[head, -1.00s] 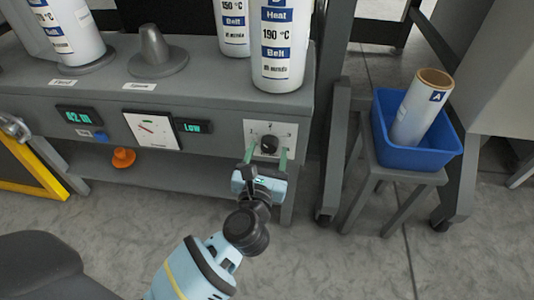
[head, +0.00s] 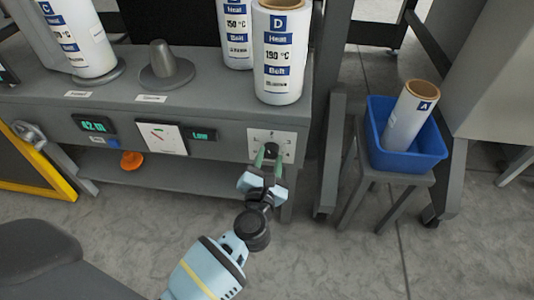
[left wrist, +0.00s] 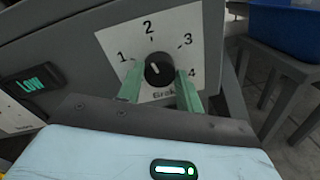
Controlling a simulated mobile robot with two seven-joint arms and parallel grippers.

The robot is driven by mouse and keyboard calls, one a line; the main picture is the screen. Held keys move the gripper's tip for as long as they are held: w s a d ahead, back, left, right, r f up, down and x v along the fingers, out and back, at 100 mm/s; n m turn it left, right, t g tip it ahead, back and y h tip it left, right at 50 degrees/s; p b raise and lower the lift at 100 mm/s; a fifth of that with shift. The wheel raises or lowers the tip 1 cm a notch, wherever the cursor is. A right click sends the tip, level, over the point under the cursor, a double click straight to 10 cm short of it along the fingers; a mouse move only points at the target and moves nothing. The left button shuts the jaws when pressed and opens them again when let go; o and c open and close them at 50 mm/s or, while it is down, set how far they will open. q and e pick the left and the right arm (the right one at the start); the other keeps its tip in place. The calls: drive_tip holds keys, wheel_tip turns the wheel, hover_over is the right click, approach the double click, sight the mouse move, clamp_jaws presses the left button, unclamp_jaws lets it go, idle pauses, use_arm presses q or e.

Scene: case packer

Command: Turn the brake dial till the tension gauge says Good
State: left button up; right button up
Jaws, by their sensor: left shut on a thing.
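The black brake dial (head: 271,149) sits on a white plate marked 1 to 4 on the machine's front. In the left wrist view, the dial (left wrist: 158,69) has a white mark that seems to point up and left, between 1 and 2. My left gripper (head: 269,156) has its green fingers closed on the dial, one on each side. The tension gauge (head: 162,137) is a white panel with a red needle. The display (head: 201,135) beside it reads Low. My right gripper is not in view.
Label rolls (head: 281,55) stand on the machine top near a grey cone (head: 165,66). A green display (head: 94,124) reads about 42 m. An orange knob (head: 131,160) is below. A blue bin (head: 432,153) with a roll (head: 409,116) stands on a stool at right.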

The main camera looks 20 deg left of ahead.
use_arm(q)
drive_tip(key=shift+m, duration=0.3)
drive_tip(key=o, duration=1)
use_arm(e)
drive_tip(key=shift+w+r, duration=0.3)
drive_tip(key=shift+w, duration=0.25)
use_arm(q)
drive_tip(key=shift+s, duration=0.1)
drive_tip(key=p+v, duration=0.1)
drive_tip(key=v, duration=0.6)
drive_tip(key=shift+s, duration=0.3)
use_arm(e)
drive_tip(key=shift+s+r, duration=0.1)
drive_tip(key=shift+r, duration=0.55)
use_arm(q)
drive_tip(key=shift+d, duration=0.1)
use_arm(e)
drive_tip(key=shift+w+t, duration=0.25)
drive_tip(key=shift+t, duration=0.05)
